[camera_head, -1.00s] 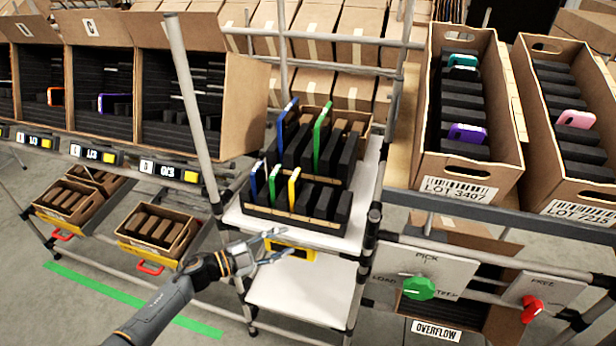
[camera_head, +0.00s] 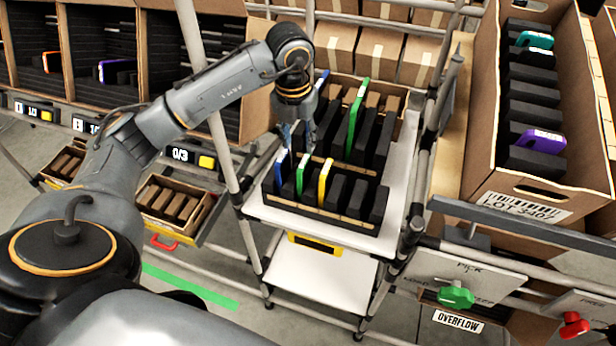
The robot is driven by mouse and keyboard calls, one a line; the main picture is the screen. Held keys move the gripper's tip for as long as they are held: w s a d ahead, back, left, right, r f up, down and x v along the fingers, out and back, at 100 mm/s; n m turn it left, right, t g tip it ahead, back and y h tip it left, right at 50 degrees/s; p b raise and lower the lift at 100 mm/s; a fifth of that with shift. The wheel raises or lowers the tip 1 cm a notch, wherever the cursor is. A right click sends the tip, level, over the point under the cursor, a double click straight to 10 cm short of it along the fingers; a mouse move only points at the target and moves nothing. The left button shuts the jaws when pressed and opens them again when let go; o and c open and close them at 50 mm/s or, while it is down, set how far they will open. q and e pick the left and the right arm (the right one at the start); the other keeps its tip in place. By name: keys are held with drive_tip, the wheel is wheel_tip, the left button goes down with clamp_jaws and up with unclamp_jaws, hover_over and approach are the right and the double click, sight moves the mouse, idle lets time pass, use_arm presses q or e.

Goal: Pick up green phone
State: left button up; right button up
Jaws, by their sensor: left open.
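Two green phones stand upright in black slotted racks: a taller green phone (camera_head: 357,115) in the back rack and a smaller green phone (camera_head: 302,174) in the front rack. A blue phone (camera_head: 281,165) and a yellow phone (camera_head: 324,178) stand on either side of the front green one. My left gripper (camera_head: 297,136) points down over the left part of the racks, above and behind the front phones. It is open, with nothing seen between its fingers. Whether it touches any phone cannot be told. My right gripper is not in view.
The racks stand on a white shelf (camera_head: 384,245) framed by grey poles. A thin grey pole (camera_head: 205,85) rises left of them. A carton (camera_head: 480,185) with teal and purple phones stands at the right. Cartons with orange and purple phones line the left.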

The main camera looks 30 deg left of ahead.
sight(304, 161)
use_arm(q)
drive_tip(key=f, duration=0.1)
drive_tip(key=f+p, duration=0.1)
drive_tip(key=f, duration=0.2)
drive_tip(key=shift+w+f+p, duration=0.3)
drive_tip(key=shift+w, duration=0.1)
drive_tip(key=f, duration=0.1)
drive_tip(key=f+p, duration=0.1)
drive_tip(key=f, duration=0.1)
drive_tip(key=shift+w+d+f+p, duration=0.15)
drive_tip(key=shift+w+f+p, duration=0.15)
drive_tip(key=shift+p, duration=0.1)
drive_tip(key=shift+w+f, duration=0.1)
drive_tip(key=shift+f, duration=0.25)
drive_tip(key=c, duration=0.8)
clamp_jaws()
